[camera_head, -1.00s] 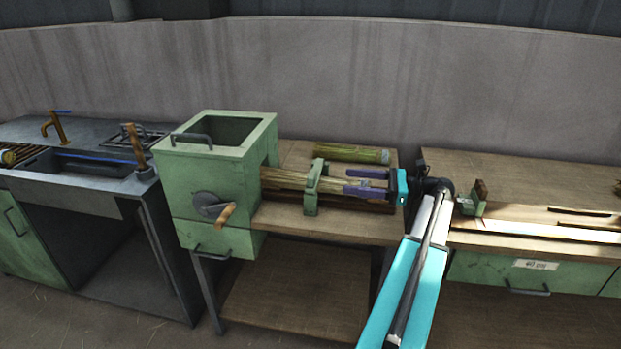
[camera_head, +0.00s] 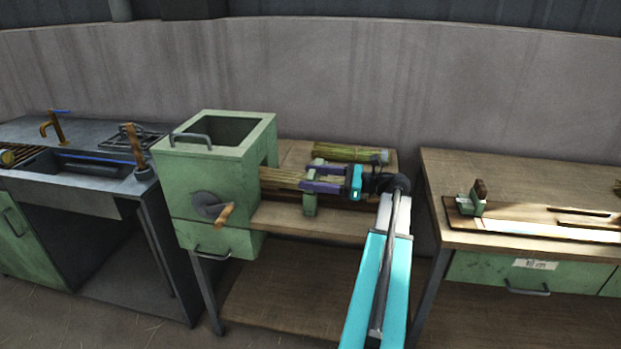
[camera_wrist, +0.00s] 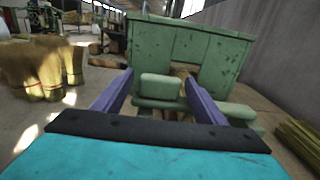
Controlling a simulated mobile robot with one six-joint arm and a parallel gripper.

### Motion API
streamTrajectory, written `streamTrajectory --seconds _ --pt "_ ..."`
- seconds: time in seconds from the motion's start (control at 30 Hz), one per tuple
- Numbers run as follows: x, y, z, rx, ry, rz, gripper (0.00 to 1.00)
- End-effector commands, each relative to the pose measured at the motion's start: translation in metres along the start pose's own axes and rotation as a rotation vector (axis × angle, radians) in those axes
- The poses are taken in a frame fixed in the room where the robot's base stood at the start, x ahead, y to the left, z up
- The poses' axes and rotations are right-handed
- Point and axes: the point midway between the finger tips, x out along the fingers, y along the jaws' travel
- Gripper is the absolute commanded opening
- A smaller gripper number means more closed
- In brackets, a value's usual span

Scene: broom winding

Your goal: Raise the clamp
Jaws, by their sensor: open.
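The clamp is a green bracket (camera_head: 310,204) on the workbench, around a bundle of straw (camera_head: 283,178) that runs out of the green box machine (camera_head: 205,157). In the wrist view the clamp's green block (camera_wrist: 160,87) sits ahead, between my fingers. My gripper (camera_head: 308,178) has purple fingers and is open. It reaches in from the right, level with the clamp, with one finger on each side of its upper part. I cannot tell whether the fingers touch it. The gripper hides part of the clamp and the bundle.
A second straw bundle (camera_head: 345,152) lies at the back of the bench, close behind my gripper. The machine has a crank with a wooden handle (camera_head: 225,215) in front. A sink counter stands left, another wooden table (camera_head: 520,170) right.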

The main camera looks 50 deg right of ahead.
Motion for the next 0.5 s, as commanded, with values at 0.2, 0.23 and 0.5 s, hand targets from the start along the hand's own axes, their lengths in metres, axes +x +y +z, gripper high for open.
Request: streamTrajectory --seconds 0.2,0.23,0.5 --pt "0.007 0.0001 0.0001 0.0 0.0 0.0 0.66" --pt "0.0072 0.0001 0.0001 0.0 0.0 0.0 0.66" --pt "0.0073 0.0002 0.0 0.0 0.0 0.001 0.5"
